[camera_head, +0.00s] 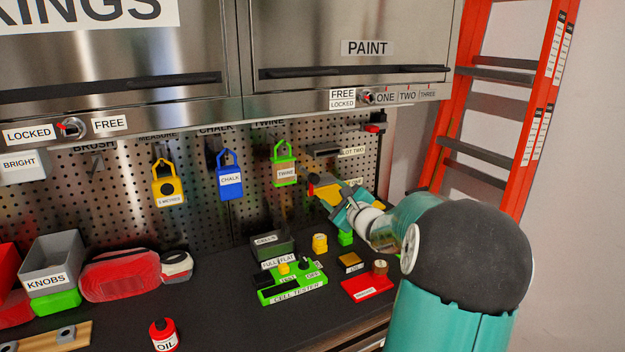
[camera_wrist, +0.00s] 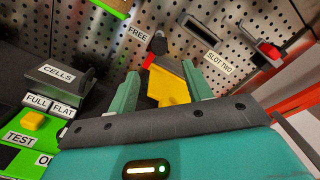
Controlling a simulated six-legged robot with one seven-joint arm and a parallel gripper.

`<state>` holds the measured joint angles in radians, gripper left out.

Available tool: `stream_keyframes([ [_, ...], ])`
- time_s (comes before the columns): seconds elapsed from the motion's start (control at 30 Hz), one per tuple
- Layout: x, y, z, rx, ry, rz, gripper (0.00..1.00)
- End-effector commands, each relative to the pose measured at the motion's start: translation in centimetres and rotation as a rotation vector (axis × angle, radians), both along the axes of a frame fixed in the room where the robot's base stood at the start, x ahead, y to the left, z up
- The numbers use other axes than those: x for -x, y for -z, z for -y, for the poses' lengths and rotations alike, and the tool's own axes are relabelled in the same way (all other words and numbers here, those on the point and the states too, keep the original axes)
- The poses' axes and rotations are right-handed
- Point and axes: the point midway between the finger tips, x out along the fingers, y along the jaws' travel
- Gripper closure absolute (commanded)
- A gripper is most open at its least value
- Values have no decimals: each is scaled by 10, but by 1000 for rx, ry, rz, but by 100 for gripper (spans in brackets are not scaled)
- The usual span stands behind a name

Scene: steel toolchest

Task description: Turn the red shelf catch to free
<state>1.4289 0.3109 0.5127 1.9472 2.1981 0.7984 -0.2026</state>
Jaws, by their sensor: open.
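What looks like the red shelf catch (camera_wrist: 148,62) is a small red piece below a black knob (camera_wrist: 158,43) on the pegboard, with a FREE label (camera_wrist: 138,34) to its left. It also shows as a small red piece in the head view (camera_head: 311,189). A yellow plate (camera_wrist: 177,82) lies just right of the red piece, between my fingers in the wrist view. My gripper (camera_wrist: 160,72) is open, its fingers pointing at the board; it also shows in the head view (camera_head: 343,203). I cannot tell whether a finger touches the plate. The catch's other label is not readable.
A slot labelled SLOT TWO (camera_wrist: 199,30) and a red-topped dark fitting (camera_wrist: 271,51) lie to the right. The green cell tester (camera_head: 292,286), CELLS box (camera_head: 272,246) and small blocks stand on the bench below. An orange ladder (camera_head: 540,90) leans at right.

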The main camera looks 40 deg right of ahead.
Motion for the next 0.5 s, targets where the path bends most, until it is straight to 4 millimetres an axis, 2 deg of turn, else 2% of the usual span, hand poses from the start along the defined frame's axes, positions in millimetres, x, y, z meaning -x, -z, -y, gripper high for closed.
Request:
stream_keyframes([
  [0.5,-93,1,31,-3,-4,2,50],
])
